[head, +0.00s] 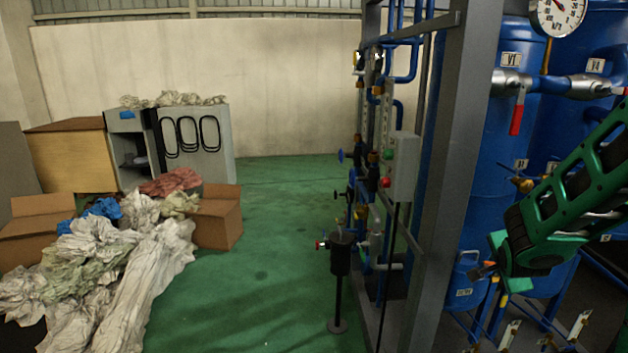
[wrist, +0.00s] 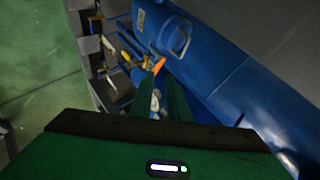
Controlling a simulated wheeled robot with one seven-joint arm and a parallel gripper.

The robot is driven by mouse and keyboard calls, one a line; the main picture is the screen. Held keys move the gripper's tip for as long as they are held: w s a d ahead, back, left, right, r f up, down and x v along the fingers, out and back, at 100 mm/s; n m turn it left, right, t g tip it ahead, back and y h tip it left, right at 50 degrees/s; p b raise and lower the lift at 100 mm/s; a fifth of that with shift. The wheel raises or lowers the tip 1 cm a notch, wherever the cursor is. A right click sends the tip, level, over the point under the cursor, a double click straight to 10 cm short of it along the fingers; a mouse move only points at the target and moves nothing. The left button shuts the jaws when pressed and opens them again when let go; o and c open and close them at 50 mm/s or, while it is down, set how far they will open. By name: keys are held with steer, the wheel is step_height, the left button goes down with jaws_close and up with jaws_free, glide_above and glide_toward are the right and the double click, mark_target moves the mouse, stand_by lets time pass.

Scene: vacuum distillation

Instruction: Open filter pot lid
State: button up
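A small blue pot with a white label, which looks like the filter pot (head: 465,290), stands low behind the frame post in the head view. A loop handle (head: 468,254) rises at its top. In the wrist view a blue cylinder with a label and a grey loop handle (wrist: 181,41) appears to be the same pot, beyond my fingertips. My gripper (wrist: 159,82) has its two green fingers apart, with nothing held between them. In the head view my gripper (head: 490,262) is just right of the pot. An orange-red piece (wrist: 160,66) shows by the fingertips; contact cannot be told.
A grey frame post (head: 455,160) stands left of my arm. Large blue tanks (head: 505,130) and a pipe with a red-handled valve (head: 517,112) are close by. Pipes and small valves crowd below. The green floor (head: 270,230) is clear; cloth heaps (head: 130,240) lie at left.

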steer(key=s+a+r+n+g+y, duration=0.1)
steer(key=s+n+g, duration=0.2)
steer(key=s, duration=0.9)
steer(key=s+a+r+n+g+y, duration=0.1)
steer(key=s+n+g, duration=0.3)
steer(key=s, duration=0.9)
steer(key=shift+a+r+n+y, duration=0.2)
steer(key=shift+a+n+y, duration=0.6)
steer(key=shift+n, duration=0.1)
steer(key=s+a+n, duration=0.1)
steer(key=s, duration=0.1)
steer(key=s+a+r+n+g+y, duration=0.1)
steer(key=s, duration=0.2)
steer(key=s+a+n+g, duration=0.1)
steer(key=s, duration=0.2)
steer(key=shift+s+a+r+y, duration=0.15)
steer(key=shift+a+r+y, duration=0.1)
steer(key=shift+a+y, duration=0.15)
jaws_close()
